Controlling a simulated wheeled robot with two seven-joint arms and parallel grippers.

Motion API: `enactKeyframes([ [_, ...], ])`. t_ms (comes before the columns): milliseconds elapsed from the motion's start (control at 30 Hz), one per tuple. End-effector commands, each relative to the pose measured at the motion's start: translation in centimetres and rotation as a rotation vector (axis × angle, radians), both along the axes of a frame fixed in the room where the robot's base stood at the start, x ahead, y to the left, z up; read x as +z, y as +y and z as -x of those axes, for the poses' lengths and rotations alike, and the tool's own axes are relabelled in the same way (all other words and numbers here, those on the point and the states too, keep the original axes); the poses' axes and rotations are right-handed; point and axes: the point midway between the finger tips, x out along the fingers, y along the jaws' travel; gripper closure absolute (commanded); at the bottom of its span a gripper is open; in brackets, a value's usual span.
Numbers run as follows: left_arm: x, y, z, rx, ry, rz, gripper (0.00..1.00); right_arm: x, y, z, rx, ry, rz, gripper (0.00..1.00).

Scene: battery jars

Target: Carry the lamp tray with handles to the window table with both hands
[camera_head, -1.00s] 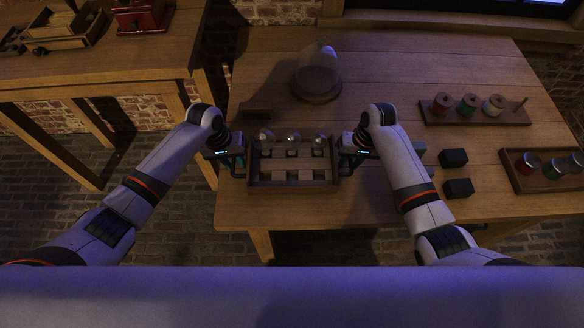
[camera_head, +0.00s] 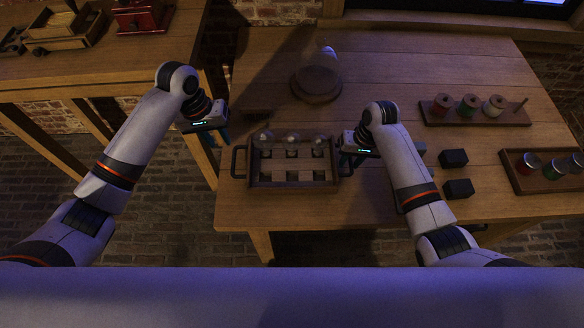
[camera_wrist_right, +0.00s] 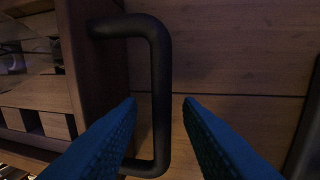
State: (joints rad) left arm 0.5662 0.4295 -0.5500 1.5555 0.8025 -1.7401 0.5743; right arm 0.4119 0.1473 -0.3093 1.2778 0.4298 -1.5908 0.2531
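The wooden lamp tray (camera_head: 292,187) rests on the wooden table near its front left edge. Three clear bulbs (camera_head: 292,139) show along its back row. A dark handle (camera_head: 235,162) stands free on its left side. My left gripper (camera_head: 214,138) is up and to the left of that handle, apart from it and empty; its fingers look spread, though small in view. My right gripper (camera_wrist_right: 160,100) is open at the tray's right handle (camera_wrist_right: 161,70). The handle's bar appears between the two blue fingertips, with gaps on both sides.
A round wooden stand (camera_head: 316,86) is behind the tray. Two black blocks (camera_head: 457,187), a spool rack (camera_head: 475,117) and a tray of jars (camera_head: 545,182) are on the right. Another table (camera_head: 130,62) stands at the left, across a gap.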

Motion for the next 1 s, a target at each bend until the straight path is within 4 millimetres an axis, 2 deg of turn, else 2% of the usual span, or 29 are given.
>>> enactKeyframes([
  [300, 0.0, 0.0, 0.0, 0.000, 0.000, 0.000, 0.68, 6.4, -1.2, -0.1, 0.000, -0.005, 0.000, 0.68],
  [500, 0.0, 0.0, 0.0, 0.000, 0.000, 0.000, 0.68, 9.7, -1.8, -0.1, -0.001, -0.003, 0.000, 0.68],
  [700, 0.0, 0.0, 0.0, 0.000, 0.000, 0.000, 0.68, 10.9, -2.0, -0.1, 0.000, -0.001, 0.000, 0.68],
  [1000, 0.0, 0.0, 0.0, 0.000, 0.000, 0.000, 0.68, 11.0, -2.0, 0.0, 0.000, -0.001, 0.000, 0.68],
])
